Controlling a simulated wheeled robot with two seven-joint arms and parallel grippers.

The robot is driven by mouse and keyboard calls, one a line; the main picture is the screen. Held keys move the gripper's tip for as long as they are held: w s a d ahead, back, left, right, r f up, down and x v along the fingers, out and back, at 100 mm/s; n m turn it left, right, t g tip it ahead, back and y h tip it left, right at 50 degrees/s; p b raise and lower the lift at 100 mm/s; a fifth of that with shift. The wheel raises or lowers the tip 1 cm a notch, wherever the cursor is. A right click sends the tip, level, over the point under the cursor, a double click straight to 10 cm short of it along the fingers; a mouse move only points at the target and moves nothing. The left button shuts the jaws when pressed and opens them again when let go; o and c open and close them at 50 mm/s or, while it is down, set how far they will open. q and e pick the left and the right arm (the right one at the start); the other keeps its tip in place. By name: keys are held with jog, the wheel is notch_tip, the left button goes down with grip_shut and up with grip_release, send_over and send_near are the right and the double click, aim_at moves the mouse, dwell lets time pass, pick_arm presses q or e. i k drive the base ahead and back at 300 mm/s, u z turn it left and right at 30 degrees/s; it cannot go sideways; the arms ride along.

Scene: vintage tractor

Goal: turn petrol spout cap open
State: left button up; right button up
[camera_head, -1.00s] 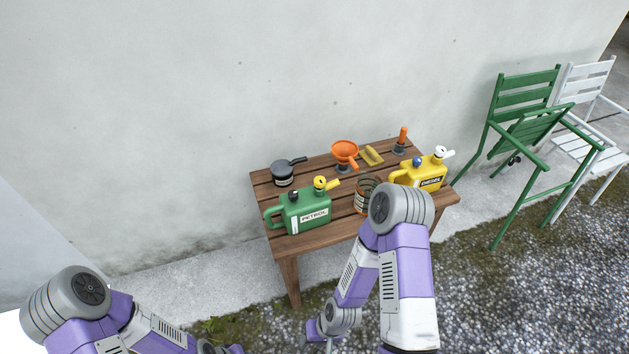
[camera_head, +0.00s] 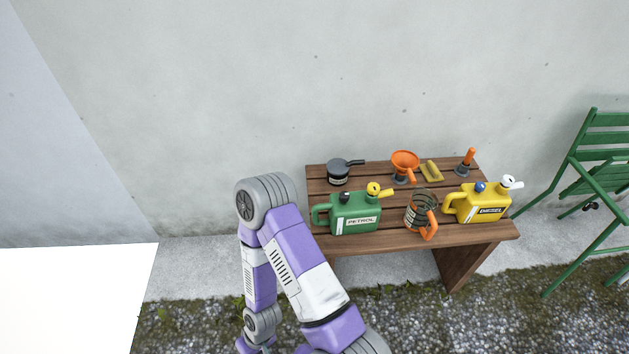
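The green petrol can (camera_head: 356,217) stands upright on the wooden table, its label facing me. Its yellow spout (camera_head: 386,194) points right, with a round yellow cap (camera_head: 374,187) at it. I cannot tell from here whether the cap is turned open or closed. A small black cap (camera_head: 345,197) sits on top of the can towards the left. One of my arms, apparently the right, rises from the bottom edge left of the can, its elbow near the table's left side and apart from the can. Neither gripper shows in the frame.
The table (camera_head: 330,243) also holds a dark pot (camera_head: 338,172), an orange funnel (camera_head: 404,160), a yellow scoop (camera_head: 432,170), an orange-handled tool (camera_head: 467,161), a tin mug (camera_head: 418,212) and a yellow diesel can (camera_head: 480,206). A green chair (camera_head: 590,160) stands right. A wall is behind.

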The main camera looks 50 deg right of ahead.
aim_at(372, 187)
jog(key=u, duration=0.15)
jog(key=i, duration=0.6)
jog(key=z, duration=2.25)
